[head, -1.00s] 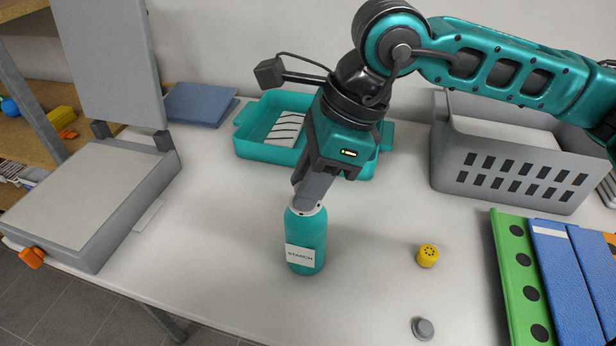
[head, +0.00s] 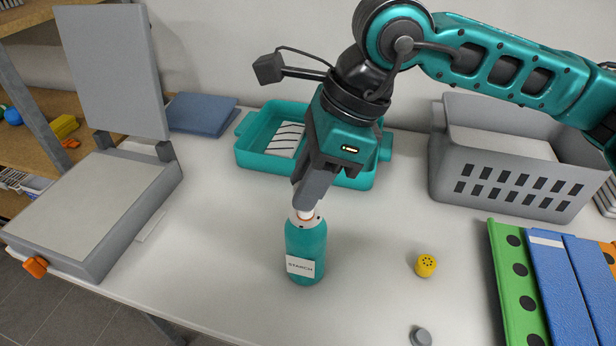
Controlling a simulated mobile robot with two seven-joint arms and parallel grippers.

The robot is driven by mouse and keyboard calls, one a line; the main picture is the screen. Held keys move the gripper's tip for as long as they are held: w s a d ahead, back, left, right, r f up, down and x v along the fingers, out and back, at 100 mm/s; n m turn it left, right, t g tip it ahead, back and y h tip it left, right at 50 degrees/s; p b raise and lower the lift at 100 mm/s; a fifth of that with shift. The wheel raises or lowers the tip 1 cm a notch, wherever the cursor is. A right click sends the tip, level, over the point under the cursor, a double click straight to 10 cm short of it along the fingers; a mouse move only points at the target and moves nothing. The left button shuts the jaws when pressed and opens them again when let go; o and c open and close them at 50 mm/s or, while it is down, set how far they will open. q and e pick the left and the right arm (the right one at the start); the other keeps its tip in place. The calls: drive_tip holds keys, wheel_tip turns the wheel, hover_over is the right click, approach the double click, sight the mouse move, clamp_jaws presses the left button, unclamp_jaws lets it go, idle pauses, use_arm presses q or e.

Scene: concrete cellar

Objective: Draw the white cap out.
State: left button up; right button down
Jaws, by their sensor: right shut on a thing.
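A teal bottle (head: 306,245) with a white label reading "STARCH" stands upright on the white table. The white cap (head: 305,215) shows at its top, just below the grey fingers. My right gripper (head: 308,200) points down over the bottle and is shut on the white cap. The fingers hide the upper part of the cap. I cannot tell whether the cap's lower end is still inside the bottle neck. My left gripper is not in view.
A yellow perforated cap (head: 426,266) and a small grey knob (head: 421,337) sit to the right. A teal tray (head: 252,160) stands behind, a grey basket (head: 500,190) at back right, binders (head: 515,275) at front right, and a grey hinged device (head: 95,215) at left.

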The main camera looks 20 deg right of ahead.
drive_tip(key=shift+r+p, duration=0.9)
drive_tip(key=shift+r, duration=1.15)
